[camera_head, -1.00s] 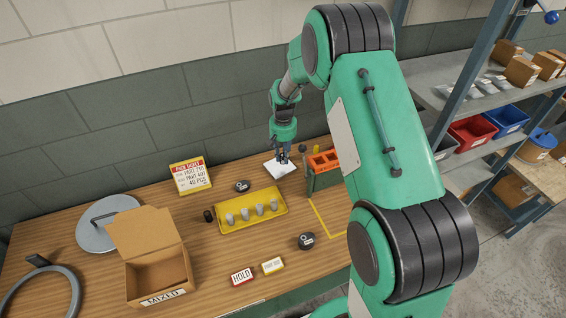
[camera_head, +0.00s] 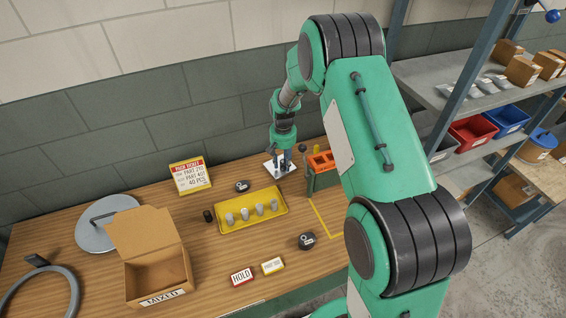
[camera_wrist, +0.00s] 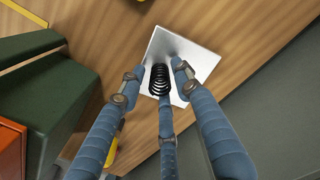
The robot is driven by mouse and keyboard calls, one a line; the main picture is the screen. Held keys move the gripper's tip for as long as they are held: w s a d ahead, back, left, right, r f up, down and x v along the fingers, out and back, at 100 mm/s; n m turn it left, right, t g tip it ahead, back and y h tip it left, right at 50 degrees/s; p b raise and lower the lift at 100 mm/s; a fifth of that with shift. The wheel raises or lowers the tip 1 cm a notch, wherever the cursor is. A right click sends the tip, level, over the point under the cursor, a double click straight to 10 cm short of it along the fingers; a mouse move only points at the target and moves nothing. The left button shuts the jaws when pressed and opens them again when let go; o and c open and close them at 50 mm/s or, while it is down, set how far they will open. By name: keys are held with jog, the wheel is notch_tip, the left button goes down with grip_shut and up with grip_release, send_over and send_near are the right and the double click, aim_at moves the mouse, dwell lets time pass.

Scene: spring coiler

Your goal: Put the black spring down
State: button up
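The black spring (camera_wrist: 160,78) shows in the wrist view over a pale square plate (camera_wrist: 205,62), between the fingertips of my gripper (camera_wrist: 160,76). Gaps show between the spring and the left and right fingertips. The third finger overlaps the spring's near end, so contact there is unclear. My gripper is open around the spring. In the head view, my gripper (camera_head: 279,170) is low over the plate (camera_head: 291,170) at the back of the bench, and the spring is too small to make out.
An orange-topped green machine (camera_head: 322,162) stands close on the right of the plate. A yellow tray (camera_head: 240,226) with several grey parts lies in front. A cardboard box (camera_head: 160,272), a HOLD sign (camera_head: 242,276) and a black round thing (camera_head: 306,241) are farther off.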

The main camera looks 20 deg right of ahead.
jog(key=shift+r, duration=0.1)
notch_tip(320, 180, up, 12)
jog(key=p, duration=0.1)
dwell(0.9)
jog(key=shift+r, duration=0.15)
dwell(0.3)
notch_tip(320, 180, up, 16)
jog(key=f+t, duration=0.1)
jog(key=t, duration=0.1)
send_over(283, 161)
jog(key=s+a, duration=0.3)
jog(key=s, duration=0.5)
jog(key=s+a+r+n+t, duration=0.1)
jog(key=s+a+r, duration=0.2)
jog(key=s+r, duration=0.7)
jog(key=s+a+r+t, duration=0.1)
jog(key=s+a+r, duration=0.1)
jog(key=s, duration=0.9)
jog(key=s+a+r+n+t, duration=0.1)
jog(key=s+r, duration=0.2)
jog(key=s, duration=0.9)
jog(key=shift+a+t, duration=0.3)
jog(key=shift+a, duration=0.05)
